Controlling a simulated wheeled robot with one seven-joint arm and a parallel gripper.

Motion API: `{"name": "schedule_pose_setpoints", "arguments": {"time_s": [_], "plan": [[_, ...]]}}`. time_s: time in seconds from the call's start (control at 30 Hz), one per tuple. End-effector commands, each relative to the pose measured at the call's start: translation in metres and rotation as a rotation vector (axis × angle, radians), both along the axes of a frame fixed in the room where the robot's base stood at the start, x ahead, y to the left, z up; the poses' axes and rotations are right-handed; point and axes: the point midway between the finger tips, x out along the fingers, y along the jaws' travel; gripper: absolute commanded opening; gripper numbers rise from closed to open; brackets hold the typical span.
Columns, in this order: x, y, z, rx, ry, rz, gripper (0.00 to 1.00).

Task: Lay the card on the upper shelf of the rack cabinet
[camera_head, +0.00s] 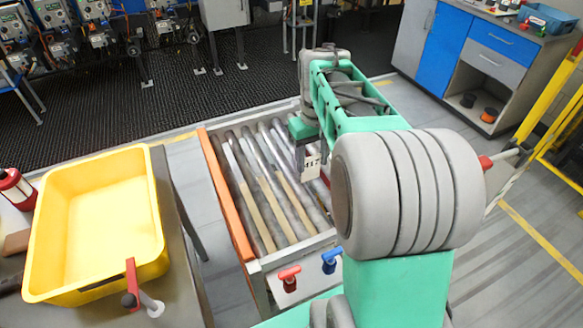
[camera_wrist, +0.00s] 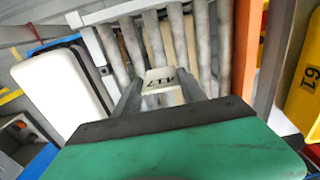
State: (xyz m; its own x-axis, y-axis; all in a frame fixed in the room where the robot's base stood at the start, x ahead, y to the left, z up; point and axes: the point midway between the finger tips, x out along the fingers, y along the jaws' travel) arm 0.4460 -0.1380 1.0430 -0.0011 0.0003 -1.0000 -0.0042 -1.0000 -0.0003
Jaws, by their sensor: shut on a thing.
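My gripper (camera_head: 307,168) hangs over the roller conveyor and is shut on a small white card. In the wrist view the card (camera_wrist: 163,75) sits between the fingertips (camera_wrist: 160,86), with dark printed characters upside down. In the head view the card (camera_head: 313,162) shows as a pale patch below the wrist, partly hidden by my arm. I cannot tell for sure which thing is the rack cabinet. A grey and blue cabinet (camera_head: 484,55) with an open lower compartment stands at the upper right, well away from my gripper.
The conveyor (camera_head: 262,190) has metal rollers and an orange side rail (camera_head: 227,195). A yellow tray (camera_head: 151,232) lies on a table at the left. Red and blue knobs (camera_head: 289,278) are on the conveyor's front end. A yellow guard frame (camera_head: 551,110) stands at the right.

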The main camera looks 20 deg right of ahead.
Motion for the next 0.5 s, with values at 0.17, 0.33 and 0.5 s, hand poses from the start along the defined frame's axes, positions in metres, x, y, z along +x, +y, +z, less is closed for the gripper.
{"name": "schedule_pose_setpoints", "arguments": {"time_s": [0.17,0.33,0.5], "plan": [[0.034,0.011,-0.028,0.001,0.005,0.003,0.1],[0.056,0.017,-0.055,0.0,0.002,0.002,0.1],[0.066,0.02,-0.07,0.0,0.002,0.001,0.1]]}}
